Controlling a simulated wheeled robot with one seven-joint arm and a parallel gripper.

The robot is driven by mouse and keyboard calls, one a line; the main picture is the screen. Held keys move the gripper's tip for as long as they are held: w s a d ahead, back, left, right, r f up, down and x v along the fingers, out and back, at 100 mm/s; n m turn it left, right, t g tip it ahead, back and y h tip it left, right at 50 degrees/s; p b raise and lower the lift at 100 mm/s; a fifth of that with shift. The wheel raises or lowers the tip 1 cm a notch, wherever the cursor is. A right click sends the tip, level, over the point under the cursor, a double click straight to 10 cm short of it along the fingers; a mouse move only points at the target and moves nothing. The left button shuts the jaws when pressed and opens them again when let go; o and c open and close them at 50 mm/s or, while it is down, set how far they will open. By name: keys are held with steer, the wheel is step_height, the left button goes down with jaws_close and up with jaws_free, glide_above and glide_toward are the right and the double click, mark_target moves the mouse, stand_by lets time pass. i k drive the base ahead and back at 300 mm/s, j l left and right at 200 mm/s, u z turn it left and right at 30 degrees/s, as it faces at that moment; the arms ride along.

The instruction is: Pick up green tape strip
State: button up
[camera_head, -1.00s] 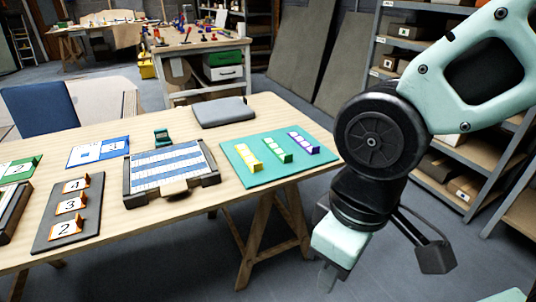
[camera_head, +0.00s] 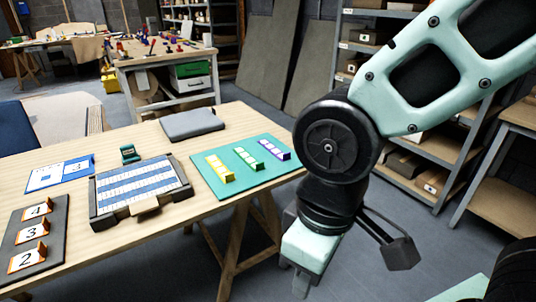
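The green tape strip (camera_head: 249,158) lies on a teal mat (camera_head: 213,189) at the right end of the wooden table. It sits between a yellow strip (camera_head: 219,168) on its left and a purple strip (camera_head: 274,149) on its right. My gripper (camera_head: 301,282) hangs off the table's right front edge, pointing down, in front of and to the right of the mat. It is apart from all the strips. Its fingertips are small and blurred, so I cannot tell if they are open or shut.
A dark framed panel with blue and white rows (camera_head: 140,190) lies left of the mat. A grey closed case (camera_head: 192,124) and a small green device (camera_head: 129,153) lie behind. A dark board with numbered orange-edged cards (camera_head: 33,232) is at left. Shelves (camera_head: 440,150) stand at right.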

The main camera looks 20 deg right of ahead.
mark_target(250, 160)
steer(key=i+j+z, duration=0.3)
steer(key=j+z, duration=0.3)
steer(key=i+j+z, duration=0.15)
steer(key=j+z, duration=0.5)
steer(key=j, duration=0.2)
